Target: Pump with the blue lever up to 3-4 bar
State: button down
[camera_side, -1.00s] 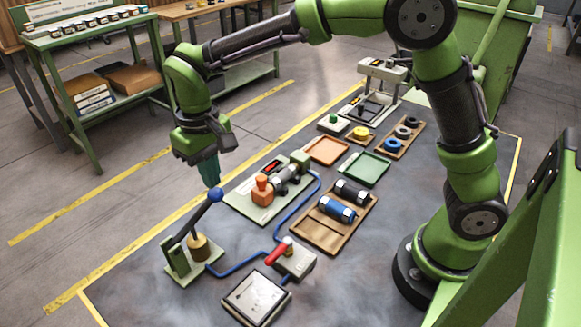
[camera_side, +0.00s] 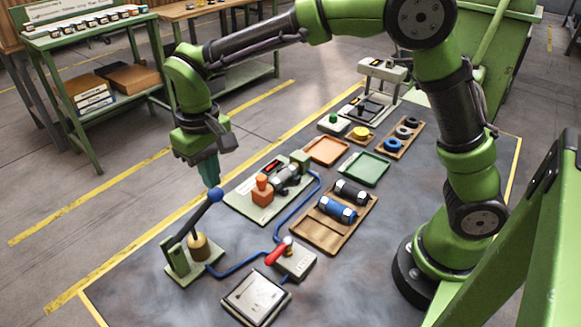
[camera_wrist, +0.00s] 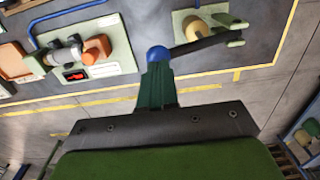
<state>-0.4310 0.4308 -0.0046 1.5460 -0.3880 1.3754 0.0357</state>
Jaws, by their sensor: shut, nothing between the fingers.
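The hand pump (camera_side: 192,260) stands at the near left of the dark table, with a dark lever (camera_side: 198,218) tilted up to the right and a blue ball knob (camera_side: 215,195) at its end. My gripper (camera_side: 209,182) points down, its fingers shut and empty, with the tips right at the top of the knob. In the wrist view the shut fingers (camera_wrist: 157,68) end at the blue knob (camera_wrist: 157,54). A red display (camera_wrist: 75,75) shows on the plate with the orange part, but its digits are too small to read.
A blue hose (camera_side: 238,266) runs from the pump to a valve block with a red handle (camera_side: 277,254). The plate with the orange part (camera_side: 262,188) lies right of my gripper. A wooden tray (camera_side: 325,240) holds blue and black cylinders. A square plate (camera_side: 255,298) lies in front.

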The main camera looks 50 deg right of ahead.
aim_at(214, 192)
jog(key=shift+f, duration=0.85)
dwell(0.7)
jog(key=shift+f, duration=0.1)
notch_tip(214, 192, down, 5)
jog(key=shift+f, duration=0.2)
jog(key=shift+r, duration=2.8)
dwell(1.7)
